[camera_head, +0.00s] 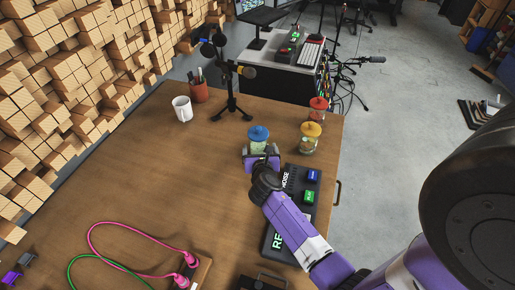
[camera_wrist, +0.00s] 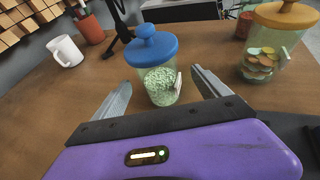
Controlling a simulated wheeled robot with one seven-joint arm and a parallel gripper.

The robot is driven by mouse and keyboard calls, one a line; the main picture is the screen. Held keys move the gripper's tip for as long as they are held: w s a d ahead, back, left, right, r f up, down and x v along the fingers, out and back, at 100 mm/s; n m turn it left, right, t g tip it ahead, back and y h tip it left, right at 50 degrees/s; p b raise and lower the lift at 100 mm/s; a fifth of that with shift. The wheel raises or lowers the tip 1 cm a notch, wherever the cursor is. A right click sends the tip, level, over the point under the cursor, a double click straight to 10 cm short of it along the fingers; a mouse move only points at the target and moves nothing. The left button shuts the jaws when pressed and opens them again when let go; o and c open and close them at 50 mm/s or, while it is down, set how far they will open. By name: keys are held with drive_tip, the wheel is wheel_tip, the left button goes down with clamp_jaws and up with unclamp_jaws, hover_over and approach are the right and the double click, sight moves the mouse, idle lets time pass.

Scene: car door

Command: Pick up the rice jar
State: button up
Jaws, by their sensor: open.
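A glass jar with a blue lid (camera_head: 258,137) stands upright on the wooden table, filled with pale green-white grains that look like rice. In the wrist view the blue-lidded jar (camera_wrist: 160,72) is straight ahead, between and slightly beyond my fingertips. My gripper (camera_head: 261,155) is open and low over the table, just on the near side of the jar. Its two grey fingers (camera_wrist: 163,84) are spread to either side of the jar.
A yellow-lidded jar (camera_head: 310,137) and a red-lidded jar (camera_head: 318,109) stand to the right. A white mug (camera_head: 182,109), a pen cup (camera_head: 200,91) and a black tripod (camera_head: 232,105) are behind left. A dark panel with buttons (camera_head: 300,190) lies beneath my arm. The table's left middle is clear.

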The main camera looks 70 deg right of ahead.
drive_tip(key=shift+x, duration=2.8)
drive_tip(key=shift+w+a+f, duration=0.1)
drive_tip(key=shift+w+a, duration=0.05)
drive_tip(key=shift+c, duration=0.5)
drive_tip(key=c, duration=1.8)
